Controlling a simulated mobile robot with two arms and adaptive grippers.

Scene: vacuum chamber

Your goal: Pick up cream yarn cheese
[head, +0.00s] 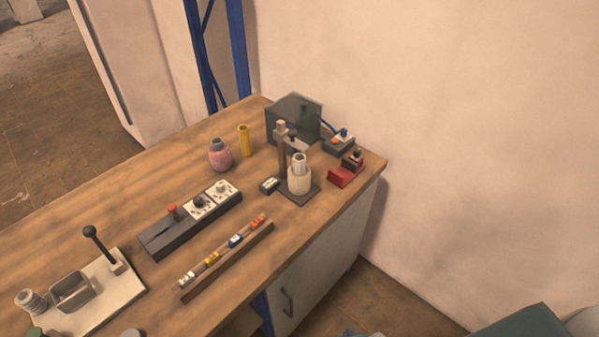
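A cream, spool-like cylinder (299,182), which looks like the cream yarn cheese, stands upright near the right end of the wooden workbench (110,205). A narrower pale ribbed piece rises from its top. It sits on a dark base plate (298,199) beside a brown post (281,145) with a short arm reaching over toward it. I cannot tell whether that arm touches it. Neither of my grippers is in the head view.
A dark box (294,120) stands behind the post, and a red device (346,171) to the right. A rack (224,260) lies along the front edge.

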